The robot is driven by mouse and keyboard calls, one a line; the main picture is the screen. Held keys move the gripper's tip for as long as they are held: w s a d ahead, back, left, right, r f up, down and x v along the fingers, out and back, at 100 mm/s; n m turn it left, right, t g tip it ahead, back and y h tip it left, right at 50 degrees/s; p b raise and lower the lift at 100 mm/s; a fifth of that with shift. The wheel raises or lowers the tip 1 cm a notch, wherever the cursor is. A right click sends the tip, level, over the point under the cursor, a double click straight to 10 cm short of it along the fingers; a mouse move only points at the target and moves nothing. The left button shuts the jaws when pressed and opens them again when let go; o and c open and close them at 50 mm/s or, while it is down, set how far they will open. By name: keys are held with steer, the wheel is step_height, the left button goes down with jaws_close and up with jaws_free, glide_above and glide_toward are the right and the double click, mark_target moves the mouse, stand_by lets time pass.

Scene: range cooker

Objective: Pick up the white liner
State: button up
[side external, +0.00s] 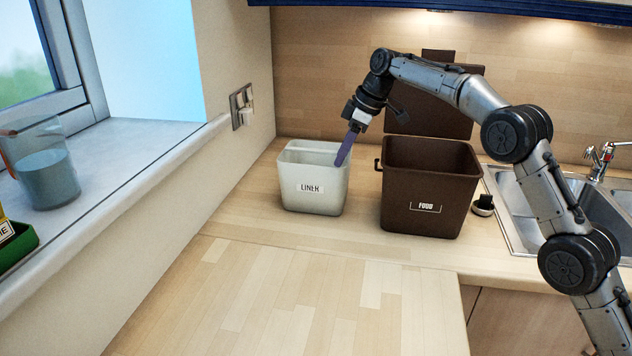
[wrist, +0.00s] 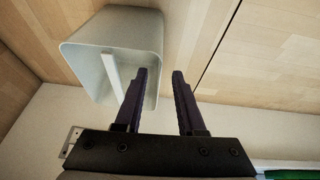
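The white liner (side external: 312,190), an open-topped bin labelled "LINER", stands upright on the wooden counter, left of the brown bin. A thin bar crosses its opening. My gripper (side external: 343,158) points down at the liner's right rim. In the wrist view the liner (wrist: 88,60) is at the upper left. My gripper (wrist: 162,73) is open there, one finger over the liner's opening and the other just outside its side wall. The rim appears between the two fingers with nothing clamped. I cannot tell whether a finger touches the wall.
The brown "FOOD" bin (side external: 428,195) with its raised lid (side external: 435,105) stands close on the right. A small dark-topped item (side external: 483,205) and the sink (side external: 520,215) are beyond it. A glass jug (side external: 45,170) stands on the windowsill (side external: 130,155). The front counter (side external: 290,300) is clear.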

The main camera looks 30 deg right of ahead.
mark_target(329, 188)
steer(key=x, duration=0.8)
steer(key=shift+c, duration=0.3)
jaws_close()
stand_by(1.2)
